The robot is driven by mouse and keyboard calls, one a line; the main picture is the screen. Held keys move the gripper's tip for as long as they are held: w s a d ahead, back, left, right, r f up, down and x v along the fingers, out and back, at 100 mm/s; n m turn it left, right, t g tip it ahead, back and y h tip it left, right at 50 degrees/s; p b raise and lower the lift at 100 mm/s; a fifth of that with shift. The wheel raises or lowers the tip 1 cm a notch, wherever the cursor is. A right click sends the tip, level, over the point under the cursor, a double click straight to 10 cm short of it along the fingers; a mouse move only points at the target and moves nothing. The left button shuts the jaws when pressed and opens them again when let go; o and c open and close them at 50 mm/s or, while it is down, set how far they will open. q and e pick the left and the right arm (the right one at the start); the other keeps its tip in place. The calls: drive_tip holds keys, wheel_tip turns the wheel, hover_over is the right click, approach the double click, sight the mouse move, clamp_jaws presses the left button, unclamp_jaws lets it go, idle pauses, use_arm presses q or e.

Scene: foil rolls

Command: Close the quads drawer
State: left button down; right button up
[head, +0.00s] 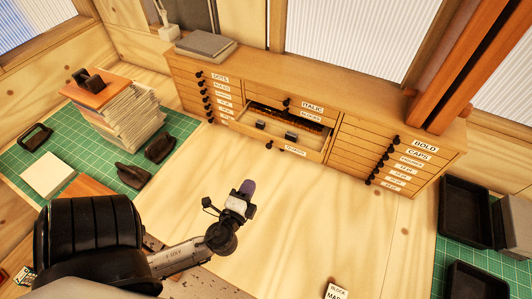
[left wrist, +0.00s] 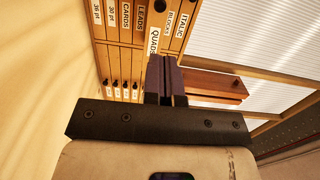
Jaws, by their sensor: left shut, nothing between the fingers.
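The quads drawer (head: 283,147) is pulled out from the middle column of a wooden cabinet, with its front facing me. Dark pieces lie inside it. Its black knob (head: 268,147) is on the front, beside a small white label. In the left wrist view the label reads QUADS (left wrist: 153,40), close beyond my fingers. My left gripper (head: 247,187) is shut and empty. It is in front of the drawer, below it in the head view and apart from it. Its dark purple fingers also show in the left wrist view (left wrist: 166,82). My right gripper is not in view.
Shut drawer columns flank it on the left (head: 205,95) and right (head: 380,155). A paper stack (head: 125,115) stands on a green mat at left, with black tools beside it. Black trays (head: 465,210) are at right. The bench top (head: 330,210) before the drawer is mostly clear.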

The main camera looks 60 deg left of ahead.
sight(285, 121)
use_arm(q)
drive_tip(key=p+x, duration=0.3)
drive_tip(key=x, duration=0.9)
drive_tip(key=shift+r+p, duration=0.15)
drive_tip(key=shift+p, duration=0.2)
drive_tip(key=shift+w+a, duration=0.5)
drive_tip(key=shift+w, duration=0.05)
drive_tip(key=b+x, duration=0.1)
drive_tip(key=x, duration=0.3)
drive_tip(key=b+x, duration=0.1)
drive_tip(key=x, duration=0.3)
drive_tip(key=b+x, duration=0.1)
drive_tip(key=x, duration=0.4)
drive_tip(key=shift+w+d, duration=0.3)
drive_tip(key=shift+d, duration=0.05)
drive_tip(key=shift+a, duration=0.1)
drive_tip(key=shift+f, duration=0.25)
